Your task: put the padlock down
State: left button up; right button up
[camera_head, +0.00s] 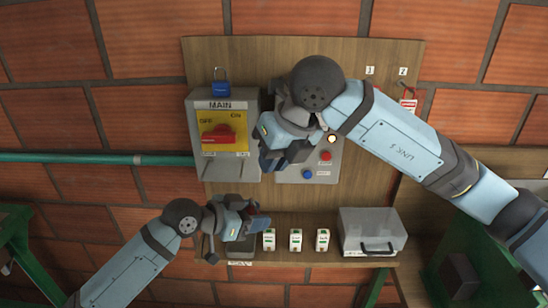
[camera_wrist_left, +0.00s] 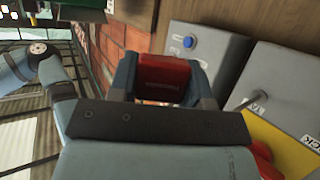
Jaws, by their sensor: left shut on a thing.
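My left gripper (camera_head: 258,222) is low in the head view, over the wooden shelf at the foot of the board. It is shut on a red padlock (camera_wrist_left: 170,78), whose body shows between the two fingers in the left wrist view. In the head view the gripper mostly hides this padlock. A dark tray (camera_head: 240,252) is partly hidden under the gripper; I cannot tell whether the padlock touches anything.
Several small white blocks (camera_head: 295,240) stand on the shelf (camera_head: 335,222), right of my left gripper. A red tag (camera_head: 408,105) hangs by hook 2. My right arm crosses the board's right side.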

aim_at(253, 202)
jog(key=x, duration=1.2)
jog(key=shift+w+d, duration=0.1)
jog(key=shift+d, duration=0.05)
jog(key=shift+r, duration=0.1)
grip_shut()
pick_arm(q)
jog(key=o, duration=0.9)
jog(key=shift+o, duration=0.8)
jog(key=shift+a, duration=0.1)
